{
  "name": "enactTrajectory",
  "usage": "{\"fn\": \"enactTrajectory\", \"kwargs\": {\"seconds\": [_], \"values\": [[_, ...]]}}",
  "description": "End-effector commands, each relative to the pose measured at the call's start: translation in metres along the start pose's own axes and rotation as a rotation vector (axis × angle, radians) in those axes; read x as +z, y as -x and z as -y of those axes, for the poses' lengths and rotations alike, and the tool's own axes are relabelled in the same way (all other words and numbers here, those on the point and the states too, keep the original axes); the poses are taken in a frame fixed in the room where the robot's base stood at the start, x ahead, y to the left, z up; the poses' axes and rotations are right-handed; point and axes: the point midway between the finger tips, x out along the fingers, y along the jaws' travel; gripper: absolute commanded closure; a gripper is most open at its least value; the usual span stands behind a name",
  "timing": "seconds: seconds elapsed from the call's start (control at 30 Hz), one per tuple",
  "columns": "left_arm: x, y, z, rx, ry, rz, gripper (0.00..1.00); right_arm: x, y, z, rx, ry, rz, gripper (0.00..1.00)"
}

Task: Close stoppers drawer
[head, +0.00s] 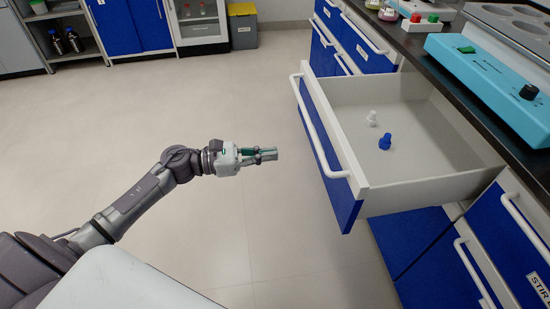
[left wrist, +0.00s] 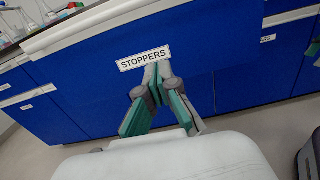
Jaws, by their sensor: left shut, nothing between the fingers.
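The stoppers drawer (head: 350,190) stands pulled out from the bench at the right of the head view. It has a blue front, a white handle (head: 315,125) and a pale inside. A white stopper (head: 372,118) and a blue stopper (head: 385,142) lie in it. In the left wrist view the drawer front (left wrist: 100,95) shows its STOPPERS label (left wrist: 144,54). My left gripper (head: 272,154) is shut and empty, left of the drawer front and apart from it in the head view. It also shows in the left wrist view (left wrist: 155,75), pointing at the front.
A dark bench top (head: 440,65) carries a turquoise device (head: 490,85) above the drawer. More blue drawers sit beside and below the open one. Pale floor (head: 120,110) left of the drawer is clear. A grey bin with a yellow band (head: 243,32) stands far back.

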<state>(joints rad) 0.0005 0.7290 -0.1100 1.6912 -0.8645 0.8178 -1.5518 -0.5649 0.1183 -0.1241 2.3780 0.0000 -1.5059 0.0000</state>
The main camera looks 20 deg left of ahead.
Motion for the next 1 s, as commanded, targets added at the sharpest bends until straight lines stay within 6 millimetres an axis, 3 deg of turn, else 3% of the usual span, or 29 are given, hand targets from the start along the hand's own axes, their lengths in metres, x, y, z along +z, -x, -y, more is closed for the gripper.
{"fn": "enactTrajectory", "kwargs": {"seconds": [0.3,0.5,0.7,1.0], "values": [[0.002,-0.07,-0.001,0.002,0.004,0.004,1.0,0.0,-0.014,0.001,-0.001,0.001,0.007,0.42],[0.001,-0.1,-0.001,0.002,0.004,0.003,1.0,0.002,-0.021,0.001,-0.001,0.001,0.013,0.42],[0.0,-0.112,-0.001,0.003,0.005,0.0,1.0,0.001,-0.023,0.001,-0.001,0.001,0.008,0.42],[-0.001,-0.113,-0.001,0.003,0.006,0.0,1.0,0.003,-0.025,0.001,-0.002,0.001,0.016,0.42]]}}
